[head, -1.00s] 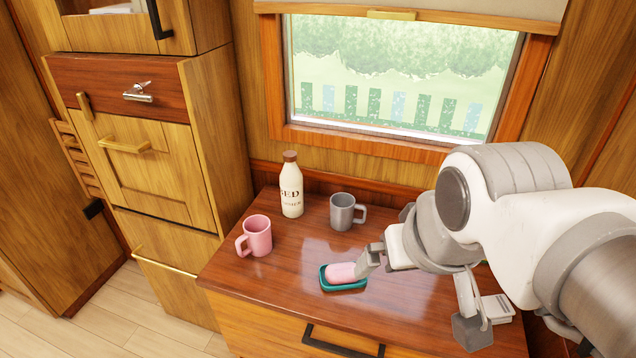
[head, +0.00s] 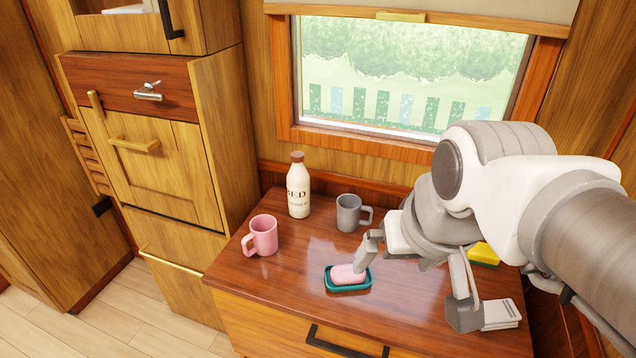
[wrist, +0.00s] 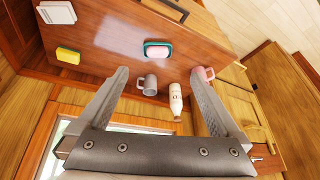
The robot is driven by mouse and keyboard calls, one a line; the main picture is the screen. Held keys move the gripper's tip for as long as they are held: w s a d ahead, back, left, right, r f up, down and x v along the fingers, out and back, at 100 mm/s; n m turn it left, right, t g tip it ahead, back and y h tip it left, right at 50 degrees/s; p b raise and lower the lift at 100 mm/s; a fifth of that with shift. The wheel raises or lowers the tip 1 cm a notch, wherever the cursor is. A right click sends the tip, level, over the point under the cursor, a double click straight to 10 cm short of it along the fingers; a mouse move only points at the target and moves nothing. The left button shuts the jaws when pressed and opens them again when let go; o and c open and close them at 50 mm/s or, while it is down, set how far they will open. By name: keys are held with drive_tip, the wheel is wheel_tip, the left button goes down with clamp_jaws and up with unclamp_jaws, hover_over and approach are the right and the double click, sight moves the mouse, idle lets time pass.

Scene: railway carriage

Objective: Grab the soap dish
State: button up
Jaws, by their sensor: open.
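The soap dish (head: 349,288) is a small teal tray with a pink bar of soap (head: 347,273) lying in it. It sits on the brown wooden counter, near its front edge. In the wrist view the soap dish (wrist: 146,45) shows beyond the fingers, between their lines. My gripper (head: 418,275) is open and empty. In the head view it is just right of the dish, one finger close to the dish's right end; I cannot tell whether they touch. In the wrist view the fingers look clear of it.
On the counter (head: 290,270) stand a pink mug (head: 263,235), a white bottle (head: 298,188) and a grey mug (head: 349,213) behind the dish. A yellow sponge (head: 484,254) and a white block (head: 501,314) lie to the right. A window (head: 405,75) is behind.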

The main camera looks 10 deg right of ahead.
drive_tip(key=w+d+f+m+g+y+b, duration=0.25)
drive_tip(key=w+f+m, duration=0.2)
drive_tip(key=w, duration=0.25)
drive_tip(key=w+d+f+m+g+y+b, duration=0.1)
drive_tip(key=w+d+f+m+g+y, duration=0.25)
drive_tip(key=w+m, duration=0.35)
drive_tip(key=w+d+f+m+t+y+b, duration=0.1)
drive_tip(key=w+d+f+m+y, duration=0.3)
drive_tip(key=f, duration=0.3)
drive_tip(key=w+d+f+m+t+y+b, duration=0.1)
drive_tip(key=w+d+f+m+y, duration=0.1)
drive_tip(key=w+d+f, duration=0.4)
drive_tip(key=shift+m, duration=0.25)
drive_tip(key=s+x, duration=0.1)
drive_tip(key=x, duration=0.5)
drive_tip(key=f+x, duration=0.1)
drive_tip(key=x, duration=0.4)
drive_tip(key=s+f+b+x, duration=0.1)
drive_tip(key=x, duration=0.5)
drive_tip(key=shift+s+d+f, duration=0.1)
drive_tip(key=shift+s, duration=0.15)
drive_tip(key=c, duration=1)
